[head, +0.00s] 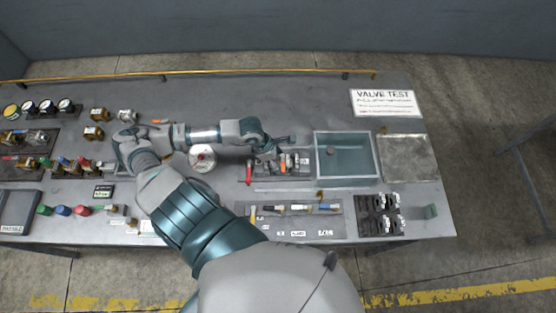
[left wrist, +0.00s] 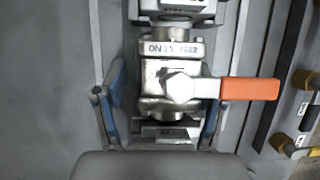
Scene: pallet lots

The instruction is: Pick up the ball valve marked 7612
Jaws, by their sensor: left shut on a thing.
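The ball valve (left wrist: 170,80) is a silver metal body with an orange lever pointing right in the left wrist view. Its label reads DN 25 and a number that looks like 7612. My left gripper (left wrist: 158,105) has its two blue-padded fingers on either side of the valve body and is shut on it. In the head view the left gripper (head: 271,158) is over the small rack (head: 263,183) in the middle of the bench, where the valve's orange lever (head: 283,162) shows. The gripper partly hides the valve there. My right gripper is in no view.
A clear-walled water tank (head: 347,178) stands right of the rack, with a bare metal plate (head: 407,160) beyond it. A tool mat (head: 297,231) and a black fitting block (head: 380,214) lie in front. Gauges and valves (head: 65,106) fill the left side. A yellow rail (head: 220,72) runs along the back.

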